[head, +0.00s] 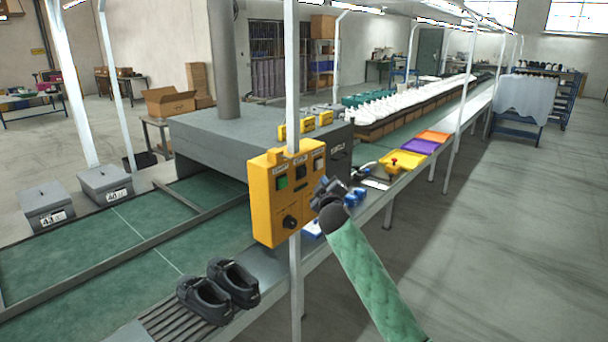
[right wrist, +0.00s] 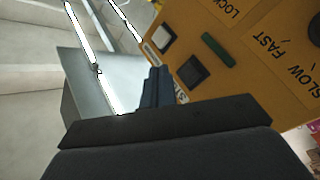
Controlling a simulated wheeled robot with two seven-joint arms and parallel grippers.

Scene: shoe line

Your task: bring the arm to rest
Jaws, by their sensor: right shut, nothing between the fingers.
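My right arm, in a green sleeve, reaches up from the bottom right in the head view. Its gripper (head: 322,186) is shut and empty, beside the right edge of a yellow control box (head: 262,210) on a white post. In the right wrist view the closed fingers (right wrist: 155,85) show dark blue-grey in front of the box's face (right wrist: 240,62), close to the dark buttons. I cannot tell whether they touch it. The box carries a green button, other buttons and a black knob. My left gripper is not in view.
A pair of dark shoes (head: 220,287) stands on the rollers at the front. A grey machine housing (head: 215,140) stands behind the box. Yellow (head: 400,161), purple and orange trays line the bench. The floor at the right (head: 490,230) is clear.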

